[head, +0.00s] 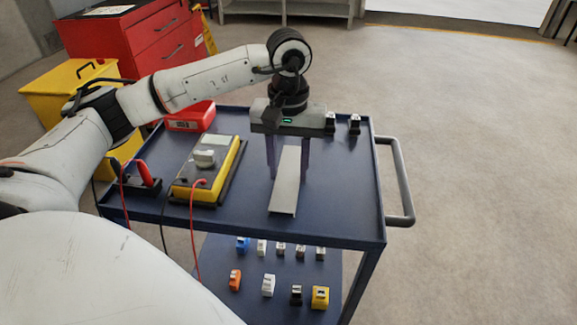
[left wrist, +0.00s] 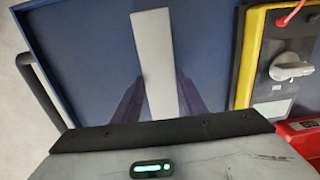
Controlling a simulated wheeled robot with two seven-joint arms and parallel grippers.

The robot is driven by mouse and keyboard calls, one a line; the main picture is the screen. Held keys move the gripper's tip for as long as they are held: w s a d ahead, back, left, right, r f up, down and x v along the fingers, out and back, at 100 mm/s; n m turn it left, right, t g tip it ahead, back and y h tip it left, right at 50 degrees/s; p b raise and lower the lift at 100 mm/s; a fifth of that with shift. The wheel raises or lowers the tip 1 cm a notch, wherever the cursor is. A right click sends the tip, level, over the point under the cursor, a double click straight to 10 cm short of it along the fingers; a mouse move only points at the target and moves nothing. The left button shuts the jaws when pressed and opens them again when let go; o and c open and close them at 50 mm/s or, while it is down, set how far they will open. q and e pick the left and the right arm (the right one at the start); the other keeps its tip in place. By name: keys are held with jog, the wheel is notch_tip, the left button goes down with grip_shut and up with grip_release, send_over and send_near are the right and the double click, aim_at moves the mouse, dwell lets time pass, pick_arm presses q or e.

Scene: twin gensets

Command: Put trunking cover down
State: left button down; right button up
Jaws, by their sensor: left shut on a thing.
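The trunking cover (head: 286,188) is a long, narrow, light grey strip. It lies lengthwise between the fingers of my left gripper (head: 288,172), which points down over the blue trolley top (head: 335,205). The gripper is shut on the cover. In the left wrist view the cover (left wrist: 157,62) runs up from between the two dark fingers (left wrist: 160,100). The cover is at or just above the trolley top; I cannot tell if it touches. My right gripper is not in view.
A yellow multimeter (head: 207,170) with leads stands left of the cover. A red bin (head: 190,117) and small dark parts (head: 354,124) are at the back. The lower shelf (head: 262,262) holds several small components. A handle (head: 404,180) sticks out right. The top's right side is clear.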

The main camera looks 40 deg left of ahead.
aim_at(289, 175)
pick_arm(q)
jog(key=shift+f, duration=0.2)
jog(key=c, duration=1.1)
grip_release()
jog(key=shift+r, duration=0.1)
jog(key=shift+r, duration=0.35)
notch_tip(289, 175, up, 12)
jog(key=p, duration=0.1)
jog(key=shift+f+p, duration=0.15)
jog(key=shift+p, duration=0.2)
